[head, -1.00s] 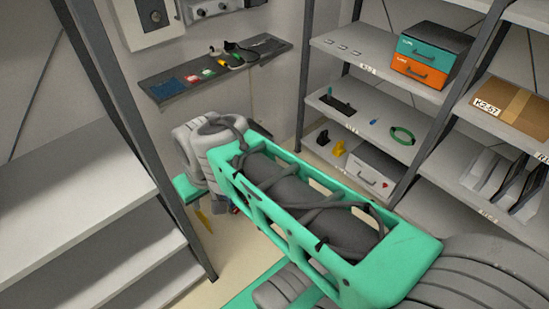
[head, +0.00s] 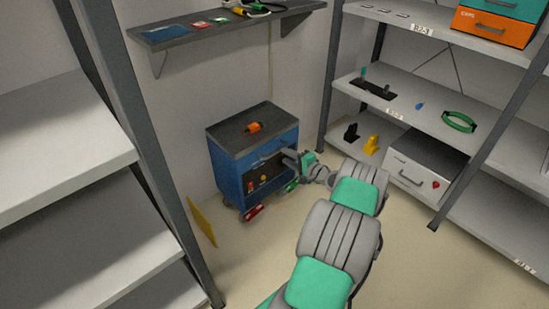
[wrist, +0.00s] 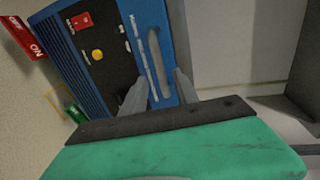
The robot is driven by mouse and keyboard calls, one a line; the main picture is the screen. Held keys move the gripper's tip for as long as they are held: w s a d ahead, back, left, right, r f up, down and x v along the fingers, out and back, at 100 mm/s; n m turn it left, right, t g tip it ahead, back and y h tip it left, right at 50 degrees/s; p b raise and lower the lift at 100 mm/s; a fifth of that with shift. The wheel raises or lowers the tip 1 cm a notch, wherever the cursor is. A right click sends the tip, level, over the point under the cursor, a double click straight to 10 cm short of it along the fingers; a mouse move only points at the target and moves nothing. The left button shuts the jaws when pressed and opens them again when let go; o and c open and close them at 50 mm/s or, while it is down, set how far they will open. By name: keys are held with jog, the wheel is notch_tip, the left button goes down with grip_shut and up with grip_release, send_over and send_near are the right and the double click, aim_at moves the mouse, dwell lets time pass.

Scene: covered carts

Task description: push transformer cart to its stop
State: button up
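A blue cart (head: 228,178) with a dark top stands against the wall in the back corner, the only cart in view. An orange item (head: 254,127) lies on its top. My gripper (head: 290,158) is at the cart's right front side. In the wrist view, the cart's blue panel (wrist: 95,35) shows a dark recess with a yellow knob and a red label, and beside it a pale slotted handle (wrist: 158,65). My gripper's two fingers (wrist: 160,88) are apart, on either side of the lower handle. Contact cannot be told.
A yellow board (head: 201,221) leans by the left shelf post. Shelves (head: 60,150) stand close on the left. A white drawer box (head: 425,168) sits on the right rack's lower shelf. The wall shelf (head: 225,32) hangs above the cart. The floor right of my arm is clear.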

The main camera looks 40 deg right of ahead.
aim_at(277, 152)
jog(key=x, duration=0.2)
jog(key=b+x, duration=0.1)
jog(key=x, duration=0.3)
jog(key=shift+w+a+b, duration=0.2)
jog(key=shift+a+b, duration=0.15)
jog(key=shift+b, duration=0.05)
jog(key=shift+c, duration=0.5)
grip_shut()
